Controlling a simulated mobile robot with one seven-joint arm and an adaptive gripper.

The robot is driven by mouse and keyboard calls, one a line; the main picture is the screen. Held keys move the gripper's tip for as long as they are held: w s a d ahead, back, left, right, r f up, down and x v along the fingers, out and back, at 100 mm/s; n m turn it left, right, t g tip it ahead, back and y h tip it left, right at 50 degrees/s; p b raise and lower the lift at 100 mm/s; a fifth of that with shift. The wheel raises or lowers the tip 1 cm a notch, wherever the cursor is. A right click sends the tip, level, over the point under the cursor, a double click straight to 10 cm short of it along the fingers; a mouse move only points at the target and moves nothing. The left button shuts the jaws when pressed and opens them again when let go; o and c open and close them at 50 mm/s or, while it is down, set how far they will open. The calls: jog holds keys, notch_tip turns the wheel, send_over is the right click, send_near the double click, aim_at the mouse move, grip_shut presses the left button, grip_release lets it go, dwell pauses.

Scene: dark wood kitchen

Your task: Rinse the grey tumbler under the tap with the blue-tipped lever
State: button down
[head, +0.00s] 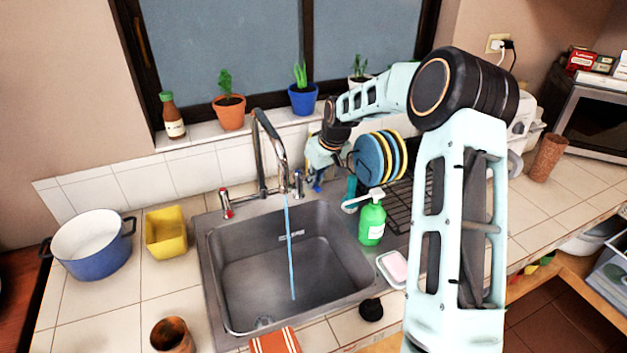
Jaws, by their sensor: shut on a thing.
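The tap (268,140) arches over the sink (285,262), and a thin blue stream of water (290,245) falls from its spout into the basin. A red-tipped lever (225,202) stands left of the tap. The blue-tipped lever (298,183) is on the right, partly covered by my gripper. My gripper (317,184) is beside it at the back right of the sink, shut, apparently on this lever; the contact is small and hard to see. I see no tumbler that is clearly grey. A rust-brown cup (172,336) stands at the front left.
A green soap bottle (371,221), a soap dish (393,269) and a black stopper (371,309) line the sink's right side. A rack with plates (368,160) stands behind. A blue pot (92,246) and yellow container (166,232) are left. Another brown cup (548,157) is far right.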

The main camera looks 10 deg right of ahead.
jog(key=c, duration=2)
grip_release()
jog(key=shift+r, duration=0.15)
jog(key=v, duration=1.1)
jog(key=shift+s+d+r, duration=0.1)
jog(key=shift+s+r, duration=0.15)
jog(key=shift+r, duration=0.1)
jog(key=shift+o, duration=0.3)
